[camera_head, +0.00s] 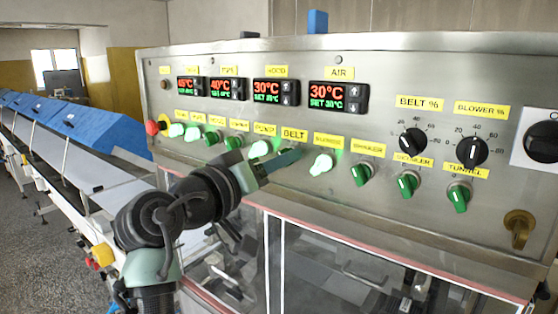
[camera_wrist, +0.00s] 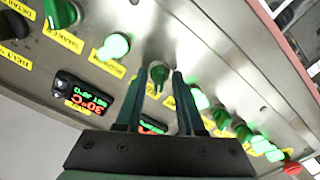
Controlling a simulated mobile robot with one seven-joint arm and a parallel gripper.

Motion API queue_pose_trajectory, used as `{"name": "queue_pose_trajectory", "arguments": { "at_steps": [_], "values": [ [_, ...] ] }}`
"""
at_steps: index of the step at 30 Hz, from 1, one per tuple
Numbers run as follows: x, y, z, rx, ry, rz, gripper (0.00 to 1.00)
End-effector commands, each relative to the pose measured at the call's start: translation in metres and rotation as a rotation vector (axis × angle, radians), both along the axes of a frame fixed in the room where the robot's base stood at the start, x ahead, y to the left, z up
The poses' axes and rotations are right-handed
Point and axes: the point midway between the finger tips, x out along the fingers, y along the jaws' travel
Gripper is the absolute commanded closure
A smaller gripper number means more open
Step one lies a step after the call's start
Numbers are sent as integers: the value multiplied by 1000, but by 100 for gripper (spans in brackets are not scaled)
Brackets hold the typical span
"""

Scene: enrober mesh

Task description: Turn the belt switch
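The belt switch (camera_wrist: 158,76) is a green knob, unlit, mounted on the steel control panel. In the wrist view it shows between my two fingertips, with a gap visible on either side. My gripper (camera_wrist: 160,80) is open around or just in front of the knob; I cannot tell how deep the fingers reach. In the head view my gripper (camera_head: 288,158) is at the panel just below the yellow BELT label (camera_head: 294,134), and it hides the belt switch there.
A lit green knob (camera_head: 322,163) sits to the right and another lit one (camera_head: 260,149) to the left. Unlit green knobs (camera_head: 361,174) and black dials (camera_head: 413,142) are further right. A red button (camera_head: 152,128) is at the far left. Temperature displays (camera_head: 338,97) are above.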

Motion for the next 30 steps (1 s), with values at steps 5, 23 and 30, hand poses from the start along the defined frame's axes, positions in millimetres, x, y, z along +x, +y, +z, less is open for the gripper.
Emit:
{"name": "queue_pose_trajectory", "arguments": {
  "at_steps": [5,23,30],
  "values": [
    [0,0,1,0,-1,1,55],
    [-62,47,-4,1,-7,6,55],
    [-95,70,-1,1,-4,3,55]
  ]
}}
